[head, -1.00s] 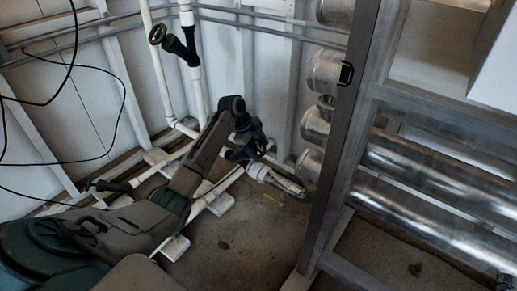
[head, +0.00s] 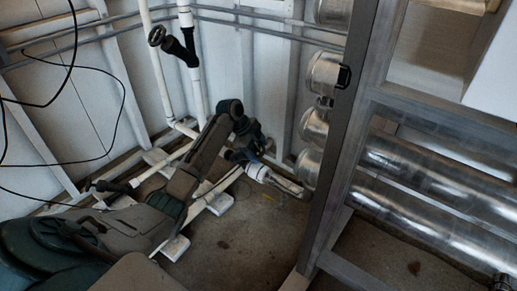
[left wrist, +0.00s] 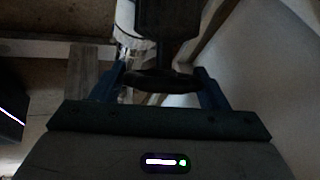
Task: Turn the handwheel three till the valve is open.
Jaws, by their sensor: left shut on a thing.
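My left arm reaches in from the lower left to the floor piping in the middle of the head view, and my left gripper (head: 243,156) is low there, small and dark. In the left wrist view, its two blue fingers stand on either side of a dark handwheel (left wrist: 165,81), shut on it. The wheel is seen nearly edge-on, with a black valve body (left wrist: 168,20) beyond it and a white pipe (left wrist: 127,22) behind. In the head view, my arm and gripper largely hide this wheel. I cannot read how far the valve is open. My right gripper is not in view.
Another black handwheel (head: 156,36) is on a valve at upper left. A low black valve (head: 108,186) is near the left wall. A grey metal post (head: 338,150) and shiny cylinders (head: 425,175) stand at the right. Bare floor (head: 245,245) lies in front.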

